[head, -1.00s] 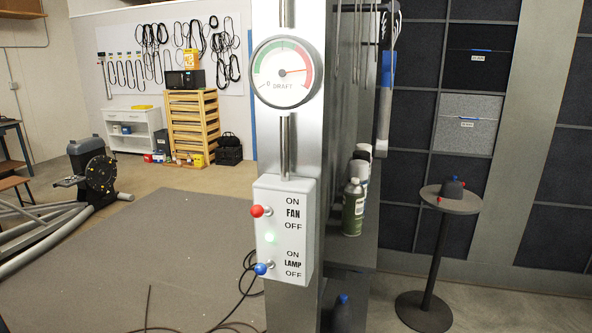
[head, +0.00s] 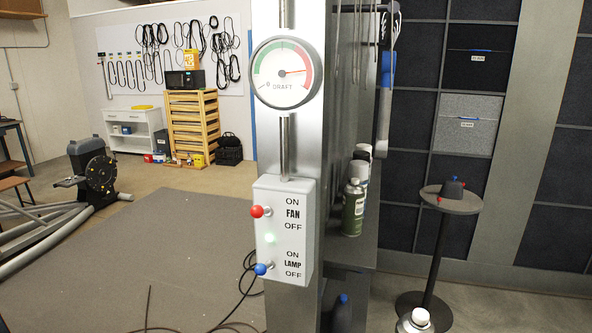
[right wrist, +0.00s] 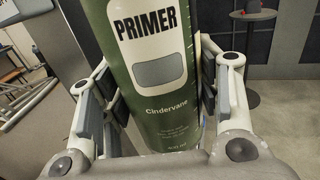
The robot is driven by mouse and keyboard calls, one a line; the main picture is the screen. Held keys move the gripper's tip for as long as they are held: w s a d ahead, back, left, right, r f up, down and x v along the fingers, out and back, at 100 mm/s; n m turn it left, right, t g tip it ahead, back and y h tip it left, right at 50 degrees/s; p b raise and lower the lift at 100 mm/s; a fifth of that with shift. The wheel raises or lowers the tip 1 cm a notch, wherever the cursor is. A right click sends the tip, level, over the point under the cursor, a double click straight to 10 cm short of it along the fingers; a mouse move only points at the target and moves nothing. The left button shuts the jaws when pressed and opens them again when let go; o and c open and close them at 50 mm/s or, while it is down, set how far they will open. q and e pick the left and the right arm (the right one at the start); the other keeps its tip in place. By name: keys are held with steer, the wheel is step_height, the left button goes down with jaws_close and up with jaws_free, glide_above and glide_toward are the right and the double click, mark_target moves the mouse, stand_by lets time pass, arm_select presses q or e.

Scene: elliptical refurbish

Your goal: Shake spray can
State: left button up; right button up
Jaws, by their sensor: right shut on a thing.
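A green and white spray can (right wrist: 170,110) with the words PRIMER and Cindervane fills the middle of the right wrist view. My right gripper (right wrist: 160,95) is shut on it, with a finger on each side of its body. The can's top is cut off in that view. In the head view, the silver top and white nozzle of a can (head: 416,320) show at the bottom edge, apparently the held one. My left gripper is in neither view.
More spray cans (head: 353,208) stand on a shelf (head: 367,251) behind the metal post. A switch box (head: 285,230) and a draft gauge (head: 284,73) are on the post. A round stand (head: 462,205) is at right.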

step_height(320, 180, down, 9)
steer(key=shift+r, duration=4.4)
steer(key=shift+r, duration=0.15)
